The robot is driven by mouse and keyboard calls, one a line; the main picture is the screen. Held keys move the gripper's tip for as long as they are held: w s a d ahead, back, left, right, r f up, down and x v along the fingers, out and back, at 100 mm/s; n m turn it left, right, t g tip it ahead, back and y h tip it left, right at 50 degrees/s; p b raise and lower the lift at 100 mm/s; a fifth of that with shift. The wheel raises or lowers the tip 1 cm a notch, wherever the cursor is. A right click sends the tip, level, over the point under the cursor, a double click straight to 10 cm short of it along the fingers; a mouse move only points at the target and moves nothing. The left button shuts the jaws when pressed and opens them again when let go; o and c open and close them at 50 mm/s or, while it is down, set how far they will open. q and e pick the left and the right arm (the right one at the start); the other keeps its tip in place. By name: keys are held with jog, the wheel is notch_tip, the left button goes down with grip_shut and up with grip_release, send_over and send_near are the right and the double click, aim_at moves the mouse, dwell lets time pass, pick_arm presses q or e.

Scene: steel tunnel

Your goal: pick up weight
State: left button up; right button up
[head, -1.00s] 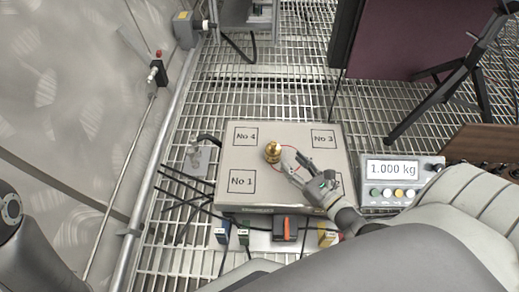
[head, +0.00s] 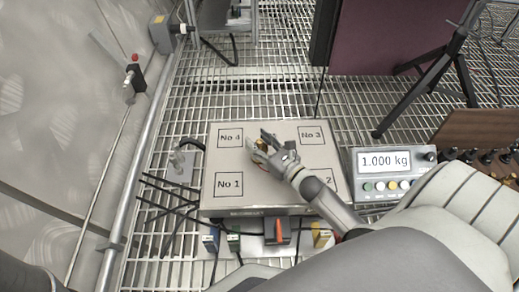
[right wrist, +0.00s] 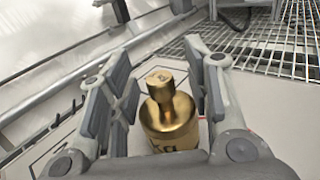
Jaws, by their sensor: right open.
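A brass weight (right wrist: 168,110) with a knob on top stands upright on the scale platform. In the right wrist view it is between the two open fingers of my right gripper (right wrist: 160,95), with a gap visible on the right side. In the head view my right gripper (head: 262,145) is over the middle of the scale platform (head: 265,190) and hides most of the weight. The platform has squares marked No 1, No 2, No 3 and No 4. The scale display (head: 385,161) reads 1.000 kg. My left gripper is not in view.
A dark wooden rack (head: 478,143) with several dark weights stands at the right. Small coloured connectors (head: 277,231) and cables lie in front of and left of the platform. A black tripod stand (head: 440,70) is at the back right. The floor is metal grating.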

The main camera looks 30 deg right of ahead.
grip_shut()
dwell(0.4)
jog(key=shift+r, duration=0.25)
